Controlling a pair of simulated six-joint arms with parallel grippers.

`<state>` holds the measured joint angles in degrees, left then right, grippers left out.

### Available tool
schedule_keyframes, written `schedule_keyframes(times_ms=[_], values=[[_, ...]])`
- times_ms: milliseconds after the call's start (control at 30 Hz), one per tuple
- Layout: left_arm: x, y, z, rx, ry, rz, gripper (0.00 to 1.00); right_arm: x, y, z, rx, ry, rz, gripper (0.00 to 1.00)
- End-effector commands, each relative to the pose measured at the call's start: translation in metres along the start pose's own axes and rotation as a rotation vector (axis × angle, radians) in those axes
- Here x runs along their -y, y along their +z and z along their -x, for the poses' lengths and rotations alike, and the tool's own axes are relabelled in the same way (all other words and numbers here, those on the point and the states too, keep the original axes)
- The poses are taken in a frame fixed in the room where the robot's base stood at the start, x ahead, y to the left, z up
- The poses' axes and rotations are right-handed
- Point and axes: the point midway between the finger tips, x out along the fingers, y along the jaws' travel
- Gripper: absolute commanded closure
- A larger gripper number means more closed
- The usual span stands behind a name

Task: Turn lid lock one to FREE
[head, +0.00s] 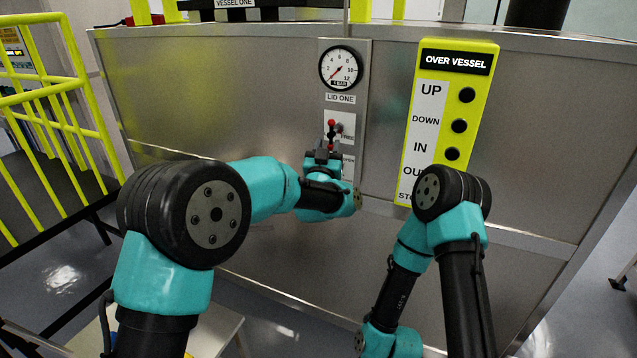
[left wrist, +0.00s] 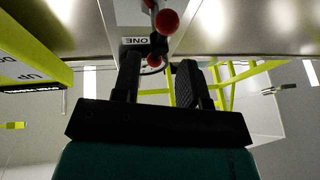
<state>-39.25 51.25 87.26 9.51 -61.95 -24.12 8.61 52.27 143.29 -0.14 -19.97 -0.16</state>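The lid lock one lever, with a red knob (head: 331,123), is on a narrow plate under the gauge and the LID ONE label (head: 340,98). Its red knob points roughly up, and a partly visible FREE label (head: 348,137) is to its right. My left gripper (head: 327,150) is just below the knob and hides the lower part of the plate. In the left wrist view two red knobs show, a larger one (left wrist: 167,21) beyond the fingertips and a smaller one (left wrist: 154,61) in line with the gap. The left fingers (left wrist: 160,72) are apart. My right gripper is out of view.
A round pressure gauge (head: 341,68) is above the lever. A yellow OVER VESSEL button panel (head: 459,62) is to the right on the same metal wall. Yellow railings (head: 45,100) stand at the left. My right forearm hangs in front of the wall at lower right.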

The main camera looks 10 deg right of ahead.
Motion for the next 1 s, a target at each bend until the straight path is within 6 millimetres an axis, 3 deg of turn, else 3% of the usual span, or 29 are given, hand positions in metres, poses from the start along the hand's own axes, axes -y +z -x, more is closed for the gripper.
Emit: schedule_keyframes(times_ms=[633,800,1000], values=[[0.002,-0.001,0.105,0.000,-0.002,0.000,0.61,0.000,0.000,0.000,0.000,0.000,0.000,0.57],[0.002,-0.001,0.120,-0.002,-0.003,0.000,0.61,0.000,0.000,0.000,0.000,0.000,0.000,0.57],[0.002,-0.001,0.122,-0.003,-0.004,0.000,0.61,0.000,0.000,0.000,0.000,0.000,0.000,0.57]])
